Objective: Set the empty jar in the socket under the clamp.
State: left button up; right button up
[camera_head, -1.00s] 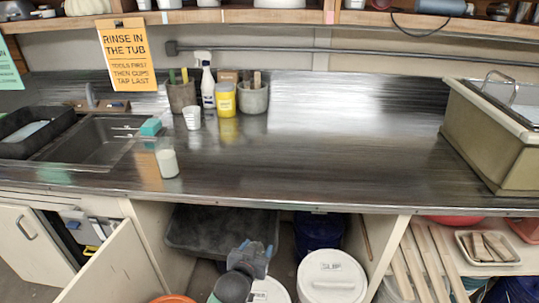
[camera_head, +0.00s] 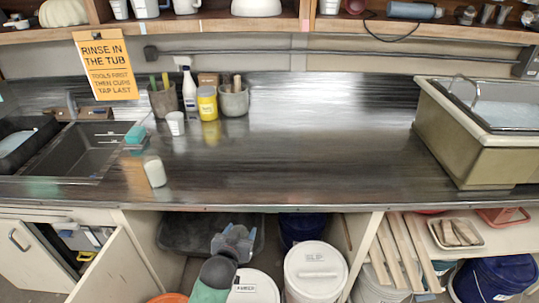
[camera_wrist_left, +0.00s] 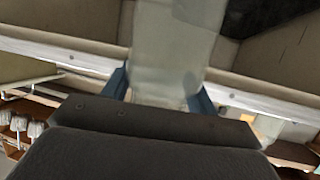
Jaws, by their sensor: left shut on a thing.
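My left gripper (camera_head: 234,240) is low in front of the counter's front edge, over the open shelf bay. In the left wrist view its two blue fingers (camera_wrist_left: 160,92) are shut on a pale, see-through jar (camera_wrist_left: 172,45), one finger on each side. The jar looks empty; its far end runs out of the frame. In the head view I cannot make out the held jar clearly. Another jar (camera_head: 155,173), whitish and upright, stands on the counter near the front left. I cannot make out a clamp or socket. My right gripper is not in view.
A sink (camera_head: 85,150) is at the left, with a sign (camera_head: 105,68) above. A yellow jar (camera_head: 207,105), pots and a white cup (camera_head: 175,124) stand at the back. A large tub (camera_head: 455,135) is at the right. The middle counter is clear. Lidded buckets (camera_head: 315,270) stand below.

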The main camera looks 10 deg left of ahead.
pick_arm(q)
jog(key=shift+r, duration=0.25)
jog(key=shift+f, duration=0.1)
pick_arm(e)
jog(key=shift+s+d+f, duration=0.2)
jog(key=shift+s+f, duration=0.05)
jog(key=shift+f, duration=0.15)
